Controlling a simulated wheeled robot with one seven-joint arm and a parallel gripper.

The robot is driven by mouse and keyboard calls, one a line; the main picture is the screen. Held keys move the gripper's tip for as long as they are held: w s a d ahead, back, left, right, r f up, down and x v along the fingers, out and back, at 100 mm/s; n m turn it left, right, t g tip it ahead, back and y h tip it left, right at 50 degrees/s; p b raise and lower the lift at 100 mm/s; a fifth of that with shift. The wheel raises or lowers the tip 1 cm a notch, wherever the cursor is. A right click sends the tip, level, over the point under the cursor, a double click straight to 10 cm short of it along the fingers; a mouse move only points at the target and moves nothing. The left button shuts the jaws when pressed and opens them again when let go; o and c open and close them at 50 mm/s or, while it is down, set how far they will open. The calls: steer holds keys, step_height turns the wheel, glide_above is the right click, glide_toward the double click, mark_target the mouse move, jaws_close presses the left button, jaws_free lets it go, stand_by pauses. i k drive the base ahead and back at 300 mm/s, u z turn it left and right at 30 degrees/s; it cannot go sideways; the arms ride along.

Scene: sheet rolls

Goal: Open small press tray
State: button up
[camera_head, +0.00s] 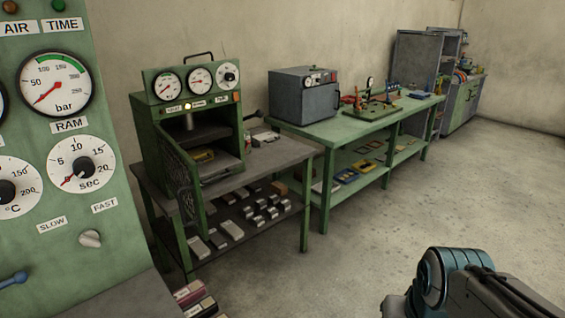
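The small press (157,140) is a green box with dials on top, standing on a dark table left of centre. A dark mesh guard door (180,172) hangs swung out at its front left, leaving the front opening uncovered. Inside is a pale vertical ram above a yellowish item (203,156). Part of my arm shows at the bottom right, well away from the press. My gripper is not in view.
A large green panel (75,240) with dials fills the left edge. The press table (285,153) has a lower shelf of metal blocks. A green bench (345,128) with a grey oven (300,98) stands beyond. Open concrete floor (430,200) lies in front.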

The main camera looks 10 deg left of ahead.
mark_target(224, 161)
steer(key=z, duration=0.15)
steer(key=i, duration=1.1)
steer(key=u, duration=0.95)
steer(key=i, duration=0.9)
steer(key=u, duration=0.9)
